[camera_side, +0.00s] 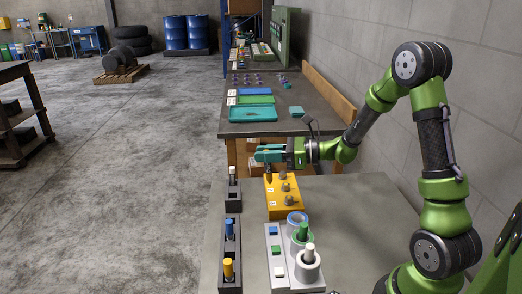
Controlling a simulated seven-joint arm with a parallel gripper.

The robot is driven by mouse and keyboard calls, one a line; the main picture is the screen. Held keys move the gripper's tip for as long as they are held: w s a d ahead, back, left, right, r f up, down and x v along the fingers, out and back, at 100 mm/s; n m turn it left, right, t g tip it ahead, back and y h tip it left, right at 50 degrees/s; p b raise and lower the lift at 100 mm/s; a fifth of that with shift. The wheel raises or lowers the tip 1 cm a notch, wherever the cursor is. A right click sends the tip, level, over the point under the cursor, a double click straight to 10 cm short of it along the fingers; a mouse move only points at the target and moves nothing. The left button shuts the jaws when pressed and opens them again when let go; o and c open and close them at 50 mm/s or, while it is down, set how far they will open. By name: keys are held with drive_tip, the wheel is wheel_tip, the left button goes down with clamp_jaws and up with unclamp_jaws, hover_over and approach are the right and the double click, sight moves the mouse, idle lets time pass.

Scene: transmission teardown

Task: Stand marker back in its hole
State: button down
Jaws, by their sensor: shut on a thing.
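My gripper (265,155) with teal fingers reaches left over the far left corner of a yellow block (284,210). It is shut on a small brown-orange piece, likely the marker (268,171), whose lower part shows under the fingers. Its upper part is hidden by the fingers. I cannot tell whether its lower end touches the block or is in a hole. Other small brass-brown pieces (286,188) stand upright on the yellow block.
Left of the block, a black rack (231,250) holds upright white, blue and yellow pegs. Behind, a bench holds a teal tray (253,115). The table's right side is clear.

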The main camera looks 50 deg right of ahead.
drive_tip(key=w+a+t, duration=0.1)
drive_tip(key=w+a, duration=0.4)
drive_tip(key=w, duration=0.4)
drive_tip(key=shift+t, duration=0.3)
wheel_tip(320, 180, down, 10)
drive_tip(key=shift+d+f, duration=0.1)
drive_tip(key=shift+f, duration=0.1)
drive_tip(key=c, duration=1)
unclamp_jaws()
